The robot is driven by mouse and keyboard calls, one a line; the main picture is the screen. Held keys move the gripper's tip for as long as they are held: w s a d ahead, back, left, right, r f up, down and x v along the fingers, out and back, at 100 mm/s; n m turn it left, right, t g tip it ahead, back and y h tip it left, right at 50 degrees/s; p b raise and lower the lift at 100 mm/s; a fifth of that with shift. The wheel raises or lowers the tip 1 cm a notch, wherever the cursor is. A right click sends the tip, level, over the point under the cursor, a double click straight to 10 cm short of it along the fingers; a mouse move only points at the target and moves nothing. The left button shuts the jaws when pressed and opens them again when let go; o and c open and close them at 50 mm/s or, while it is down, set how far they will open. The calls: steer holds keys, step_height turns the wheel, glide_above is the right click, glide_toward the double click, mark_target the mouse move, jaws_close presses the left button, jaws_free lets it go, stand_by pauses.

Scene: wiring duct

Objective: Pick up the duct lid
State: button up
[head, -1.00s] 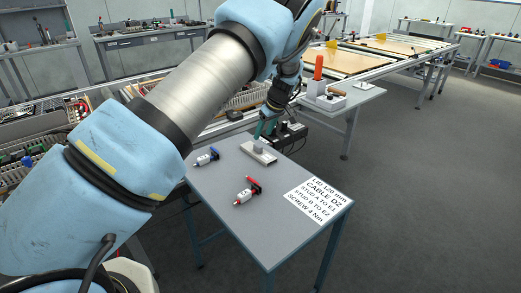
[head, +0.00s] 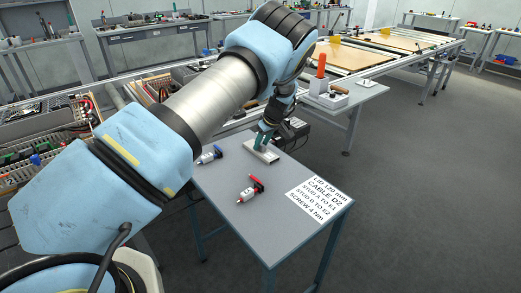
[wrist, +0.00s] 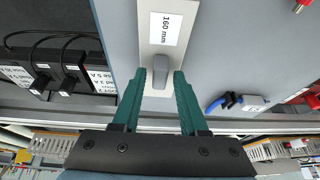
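The duct lid (head: 270,157) is a pale flat strip lying at the back of the small grey table. In the wrist view the lid (wrist: 146,20) bears a white label reading "160 mm" and a grey raised grip (wrist: 160,72). My gripper (head: 261,144) is low over the lid, and its fingers partly cover it in the head view. In the wrist view my gripper (wrist: 159,74) has its two green fingers apart, one on each side of the grip, with a gap showing. The lid rests on the table.
A printed sheet (head: 318,201) with lid and cable text is at the table's right. Black boxes with cables (wrist: 75,65) stand beside the lid. The table's front is clear.

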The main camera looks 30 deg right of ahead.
jaws_close()
stand_by(0.4)
